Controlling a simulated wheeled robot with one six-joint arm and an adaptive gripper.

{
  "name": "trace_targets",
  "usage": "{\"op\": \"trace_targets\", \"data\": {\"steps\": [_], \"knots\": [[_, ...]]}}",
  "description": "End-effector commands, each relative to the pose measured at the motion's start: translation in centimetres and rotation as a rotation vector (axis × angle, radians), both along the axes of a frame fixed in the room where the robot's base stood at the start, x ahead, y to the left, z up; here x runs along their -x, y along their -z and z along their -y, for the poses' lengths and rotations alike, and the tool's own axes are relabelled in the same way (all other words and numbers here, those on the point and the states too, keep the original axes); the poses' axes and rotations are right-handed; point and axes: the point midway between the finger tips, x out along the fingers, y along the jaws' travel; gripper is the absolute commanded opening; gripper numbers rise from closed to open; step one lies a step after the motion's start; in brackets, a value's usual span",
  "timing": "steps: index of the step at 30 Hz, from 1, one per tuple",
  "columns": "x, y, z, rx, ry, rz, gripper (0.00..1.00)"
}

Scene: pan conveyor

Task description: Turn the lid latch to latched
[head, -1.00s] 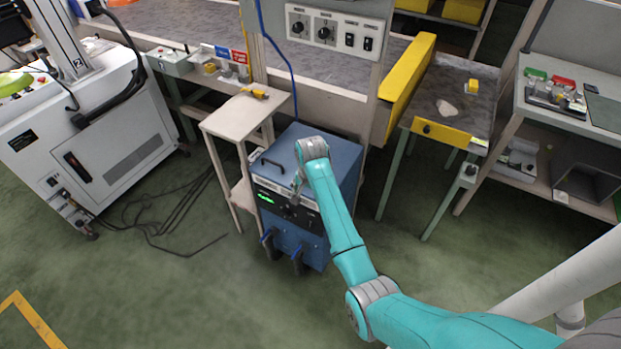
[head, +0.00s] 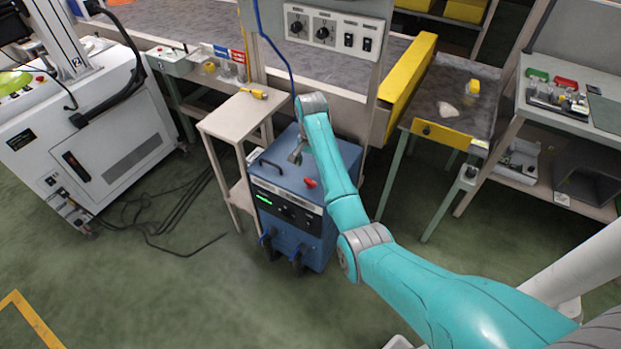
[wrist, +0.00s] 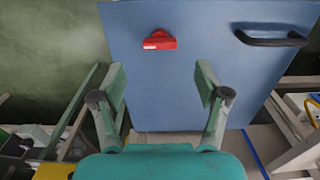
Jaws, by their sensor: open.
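The lid latch is a small red knob (head: 310,182) on top of a blue cabinet (head: 345,160), near its front edge. In the wrist view the red latch (wrist: 160,40) lies crosswise, its bar pointing left to right. I cannot tell from its pose whether it is latched. My gripper (head: 296,156) is above the cabinet top, behind the latch in the head view. In the wrist view my gripper (wrist: 161,82) is open and empty, its two fingers apart, with the latch beyond the fingertips and not touched.
A black handle (wrist: 270,38) is fixed on the cabinet top to the side of the latch. A beige side table (head: 240,117) with a yellow tool (head: 254,94) stands left of the cabinet. A control panel (head: 335,30) on a post rises behind. Cables lie on the floor to the left.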

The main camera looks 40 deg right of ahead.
Motion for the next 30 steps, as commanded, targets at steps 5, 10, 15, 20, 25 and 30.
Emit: {"op": "trace_targets", "data": {"steps": [5, 10, 15, 20, 25, 30], "knots": [[0.1, 3.3, -0.1, -0.001, 0.000, -0.004, 0.75], [0.0, 5.4, 0.0, -0.001, -0.001, -0.001, 0.75], [0.0, 6.4, 0.0, 0.000, -0.001, 0.000, 0.75], [0.0, 6.6, 0.0, 0.000, -0.001, 0.000, 0.75], [0.0, 6.6, 0.0, 0.000, -0.001, 0.000, 0.67], [0.0, 6.5, 0.0, 0.000, -0.001, 0.000, 0.25]]}}
